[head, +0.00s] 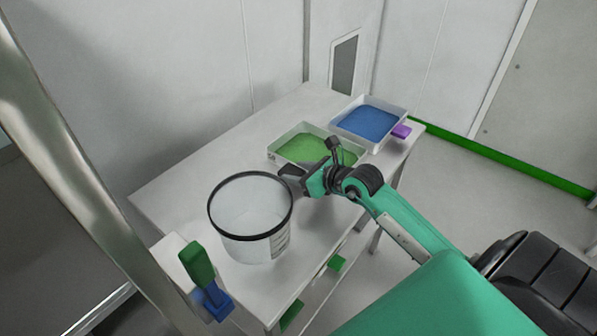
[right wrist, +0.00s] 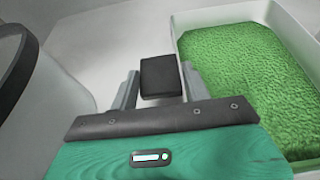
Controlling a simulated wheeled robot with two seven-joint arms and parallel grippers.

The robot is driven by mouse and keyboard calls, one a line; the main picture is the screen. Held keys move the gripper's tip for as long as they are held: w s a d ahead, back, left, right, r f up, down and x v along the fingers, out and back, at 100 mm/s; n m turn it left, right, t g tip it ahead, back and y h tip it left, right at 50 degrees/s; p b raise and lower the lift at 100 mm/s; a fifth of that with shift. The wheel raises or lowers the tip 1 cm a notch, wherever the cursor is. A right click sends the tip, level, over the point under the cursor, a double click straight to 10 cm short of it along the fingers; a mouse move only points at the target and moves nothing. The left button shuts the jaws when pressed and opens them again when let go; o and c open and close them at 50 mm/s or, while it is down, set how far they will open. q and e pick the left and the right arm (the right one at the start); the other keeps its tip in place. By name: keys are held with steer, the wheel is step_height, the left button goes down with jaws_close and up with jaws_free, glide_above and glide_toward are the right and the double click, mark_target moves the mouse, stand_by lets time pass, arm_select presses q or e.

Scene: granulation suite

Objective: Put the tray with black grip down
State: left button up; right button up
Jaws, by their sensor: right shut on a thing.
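The tray with the black grip is a white shallow tray (head: 271,156) holding green granules. It is at the middle of the white table in the head view, and its white rim also shows in the right wrist view (right wrist: 177,48). My right gripper (head: 292,178) is at its near left side. In the right wrist view, the black grip (right wrist: 162,77) sits between the two grey fingers, which are shut on it. My right arm hides part of the tray's near side. I cannot tell whether the tray touches the table. My left gripper is not in view.
A clear bucket with a black rim (head: 250,222) stands just left of my right gripper. A white tray of blue granules (head: 369,122) with a purple grip (head: 401,131) lies behind right. A green and blue object (head: 201,268) is at the near left. The table's back left is clear.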

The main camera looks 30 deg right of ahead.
steer(key=o, duration=1.2)
